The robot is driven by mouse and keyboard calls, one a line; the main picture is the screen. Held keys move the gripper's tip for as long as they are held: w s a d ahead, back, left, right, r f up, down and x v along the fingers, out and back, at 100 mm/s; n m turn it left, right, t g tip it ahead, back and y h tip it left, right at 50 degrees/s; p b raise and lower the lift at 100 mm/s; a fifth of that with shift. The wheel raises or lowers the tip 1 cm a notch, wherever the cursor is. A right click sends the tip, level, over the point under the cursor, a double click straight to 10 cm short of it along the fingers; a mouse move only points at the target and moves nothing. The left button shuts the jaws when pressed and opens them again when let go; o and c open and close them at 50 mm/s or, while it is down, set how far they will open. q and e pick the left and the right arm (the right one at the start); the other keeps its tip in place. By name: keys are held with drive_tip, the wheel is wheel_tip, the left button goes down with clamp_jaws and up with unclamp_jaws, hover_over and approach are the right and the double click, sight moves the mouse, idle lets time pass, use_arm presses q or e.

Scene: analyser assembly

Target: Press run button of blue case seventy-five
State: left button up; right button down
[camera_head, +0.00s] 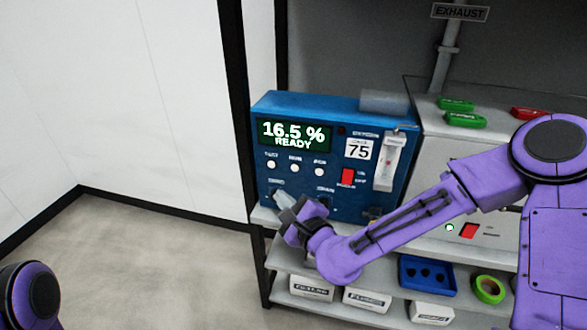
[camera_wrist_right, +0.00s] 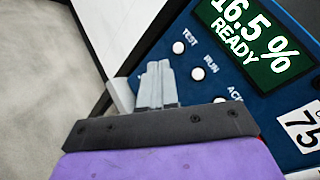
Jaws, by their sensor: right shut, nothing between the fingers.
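The blue case (camera_head: 330,188) marked 75 stands on the bench. Its green display (camera_head: 295,135) reads 16.5 % READY, and the display also shows in the right wrist view (camera_wrist_right: 250,42). Below it is a row of white buttons: test (camera_wrist_right: 178,47), run (camera_wrist_right: 198,73) and a third one at right (camera_wrist_right: 234,93). The run button is the middle one in the head view (camera_head: 295,168). My right gripper (camera_wrist_right: 158,68) is shut and empty. Its fingertips are in front of the case's lower left, beside the run button and apart from it in the picture. My left gripper is out of view.
A flowmeter (camera_head: 389,160) and a red switch (camera_head: 348,176) are on the case's right side. Green clips (camera_head: 463,120) and a red one (camera_head: 528,113) lie on the grey housing. A lower shelf holds white boxes (camera_head: 312,288), a blue tray (camera_head: 427,273) and green tape (camera_head: 488,289).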

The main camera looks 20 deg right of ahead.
drive_tip(key=w+d, duration=0.1)
drive_tip(key=w, duration=0.1)
drive_tip(key=w+d, duration=0.3)
drive_tip(key=w, duration=0.1)
drive_tip(key=shift+w+d+p, duration=0.3)
drive_tip(key=shift+w+p, duration=0.05)
idle(1.7)
drive_tip(key=shift+w+d, duration=0.2)
drive_tip(key=shift+w, duration=0.1)
drive_tip(key=shift+w+d, duration=0.25)
drive_tip(key=shift+w, duration=0.1)
idle(0.7)
drive_tip(key=shift+s, duration=0.1)
drive_tip(key=shift+s+a, duration=0.5)
drive_tip(key=shift+s, duration=0.15)
drive_tip(key=s+a, duration=0.1)
drive_tip(key=s, duration=0.1)
drive_tip(key=s+a+b, duration=0.1)
drive_tip(key=s, duration=0.1)
drive_tip(key=shift+a, duration=0.4)
